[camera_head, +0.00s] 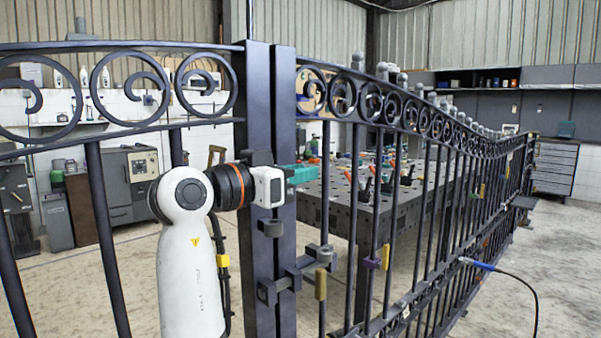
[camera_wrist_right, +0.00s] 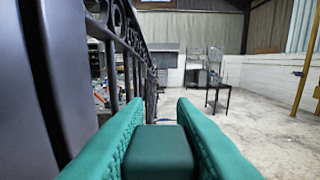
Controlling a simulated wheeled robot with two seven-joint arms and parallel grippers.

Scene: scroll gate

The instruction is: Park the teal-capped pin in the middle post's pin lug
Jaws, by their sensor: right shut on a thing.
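My right gripper (camera_head: 302,174) is at the dark double middle post (camera_head: 258,120), its teal fingers pointing right. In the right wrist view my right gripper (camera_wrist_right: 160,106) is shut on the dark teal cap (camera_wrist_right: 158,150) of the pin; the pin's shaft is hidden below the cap. A latch-like bracket (camera_head: 280,286) sits lower on the post. I cannot tell whether the pin touches the lug. My left gripper is not in view.
Gate leaves with scrolls (camera_head: 120,85) and bars stand left and right of the post. A rod with a yellow-brown sleeve (camera_head: 320,283) hangs by the bracket. A perforated work table (camera_head: 400,195) stands behind the gate. A blue-ended cable (camera_head: 480,265) hangs at the right.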

